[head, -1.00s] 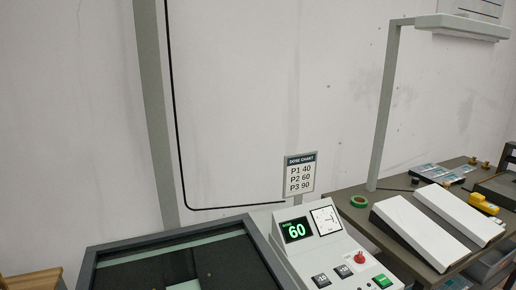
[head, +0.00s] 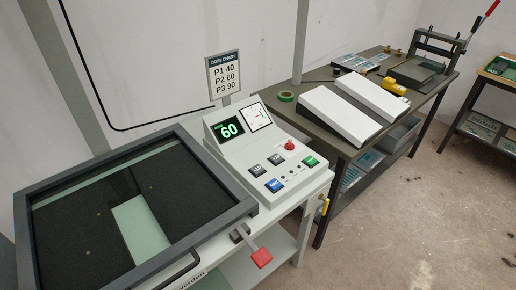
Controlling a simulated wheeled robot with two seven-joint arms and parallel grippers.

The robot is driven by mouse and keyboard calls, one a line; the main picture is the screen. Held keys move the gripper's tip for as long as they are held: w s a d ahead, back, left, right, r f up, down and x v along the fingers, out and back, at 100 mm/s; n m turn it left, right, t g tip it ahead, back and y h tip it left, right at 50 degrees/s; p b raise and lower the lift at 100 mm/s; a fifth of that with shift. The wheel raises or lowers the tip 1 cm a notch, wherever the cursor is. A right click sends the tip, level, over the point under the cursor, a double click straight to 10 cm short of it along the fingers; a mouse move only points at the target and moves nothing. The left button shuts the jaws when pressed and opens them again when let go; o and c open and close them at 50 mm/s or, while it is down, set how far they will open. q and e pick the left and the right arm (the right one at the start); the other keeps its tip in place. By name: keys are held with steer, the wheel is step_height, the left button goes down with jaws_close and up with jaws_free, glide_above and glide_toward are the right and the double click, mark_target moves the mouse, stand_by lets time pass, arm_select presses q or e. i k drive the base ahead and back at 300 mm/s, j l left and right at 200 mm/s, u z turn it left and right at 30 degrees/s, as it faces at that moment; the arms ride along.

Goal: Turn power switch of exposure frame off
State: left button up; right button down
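The exposure frame (head: 190,241) stands at the lower left with a dark glass bed and a pale green plate (head: 142,238) on it. Its control panel (head: 262,160) has a green display (head: 229,129) reading 60, a dial (head: 255,117), a red mushroom button (head: 290,145) and several coloured push buttons. A small yellow part (head: 324,207) sits on the right side of the housing; whether it is the power switch, and its position, I cannot tell. A lever with a red grip (head: 261,257) sticks out at the front. Neither of my grippers is in view.
A dose chart (head: 224,75) stands behind the panel. To the right is a dark table (head: 335,137) with two white sloped boxes, green tape (head: 286,96) and a yellow tool (head: 394,87). A press (head: 420,68) stands at its far end. The floor at right is clear.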

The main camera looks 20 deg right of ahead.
mark_target(289, 146)
steer(key=l+u, duration=0.35)
steer(key=l, duration=0.75)
steer(key=l+u, duration=0.35)
steer(key=l, duration=0.75)
